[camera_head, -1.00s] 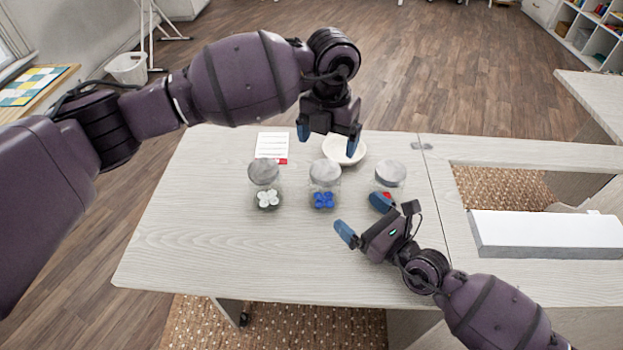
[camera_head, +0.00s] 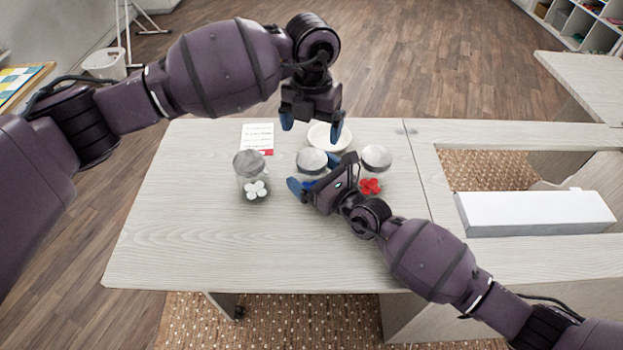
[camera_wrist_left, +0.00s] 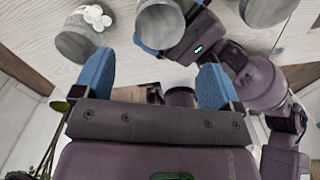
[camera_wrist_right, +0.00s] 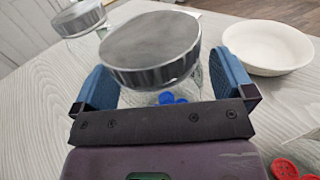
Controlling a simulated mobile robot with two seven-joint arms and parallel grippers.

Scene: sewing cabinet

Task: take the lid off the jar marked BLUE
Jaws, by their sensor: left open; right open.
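Three clear jars with grey metal lids stand in a row on the table. The middle jar's lid (camera_head: 311,159) is on, and blue buttons (camera_wrist_right: 168,98) show by this jar; no readable BLUE marking shows. My right gripper (camera_head: 322,176) is open at the middle jar. In the right wrist view, the lid (camera_wrist_right: 150,50) appears between its open fingers (camera_wrist_right: 163,82); contact cannot be told. In the head view this gripper hides much of the jar. My left gripper (camera_head: 311,126) is open and empty, higher up, and the middle lid also shows in the left wrist view (camera_wrist_left: 160,22).
The left jar (camera_head: 251,178) has white buttons at it; the right jar's lid (camera_head: 376,156) stands near red buttons (camera_head: 370,186). A white bowl (camera_wrist_right: 268,45) and a card (camera_head: 257,137) lie behind the jars. The table's front and left are clear.

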